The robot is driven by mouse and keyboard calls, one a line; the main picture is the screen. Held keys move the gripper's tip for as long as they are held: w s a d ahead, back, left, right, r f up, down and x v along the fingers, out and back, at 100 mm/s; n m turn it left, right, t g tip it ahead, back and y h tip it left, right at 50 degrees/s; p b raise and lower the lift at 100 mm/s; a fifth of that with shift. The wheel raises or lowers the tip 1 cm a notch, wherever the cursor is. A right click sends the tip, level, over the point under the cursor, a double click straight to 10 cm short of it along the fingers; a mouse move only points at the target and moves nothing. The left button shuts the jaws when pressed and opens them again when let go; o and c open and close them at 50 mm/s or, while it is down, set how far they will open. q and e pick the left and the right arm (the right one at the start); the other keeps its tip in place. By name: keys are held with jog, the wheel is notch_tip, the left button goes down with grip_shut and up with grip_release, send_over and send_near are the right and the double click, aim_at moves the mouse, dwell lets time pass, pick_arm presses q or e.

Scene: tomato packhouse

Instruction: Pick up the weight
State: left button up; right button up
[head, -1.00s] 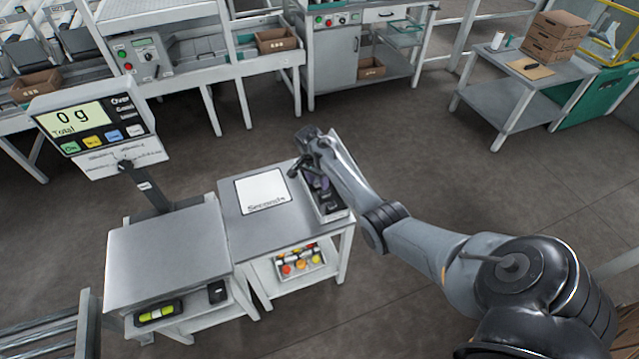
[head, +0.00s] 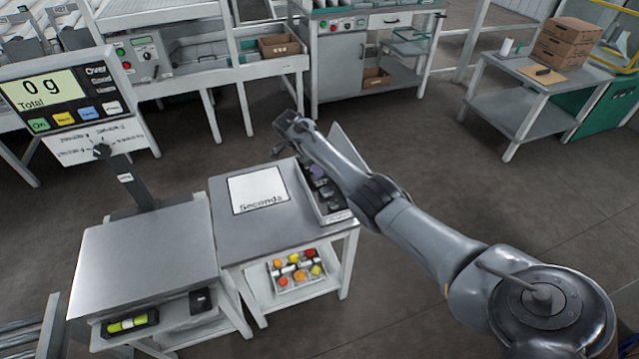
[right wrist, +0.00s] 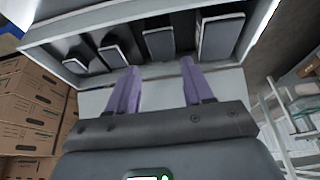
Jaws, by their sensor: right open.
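A light-rimmed case (head: 340,216) of dark weights stands at the right edge of the grey table. My left gripper is not in view.
A flat pad marked "Seconds" (head: 258,190) lies left of the case. A scale with a steel platform (head: 145,250) and a display reading 0 g (head: 60,95) stands further left. A crate of tomatoes (head: 297,272) sits on the shelf below. Open floor lies to the right.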

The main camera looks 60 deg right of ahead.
aim_at(319, 180)
jog(key=shift+x, duration=0.9)
jog(key=b+x, duration=0.2)
jog(key=x, duration=0.1)
jog(key=b+x, duration=0.1)
jog(key=shift+w+a+f+b, duration=0.15)
jog(key=shift+w+f+b, duration=0.15)
jog(key=shift+w+f, duration=0.1)
jog(key=shift+s+f, duration=0.2)
jog(key=shift+f, duration=0.1)
jog(key=shift+c, duration=0.3)
grip_shut()
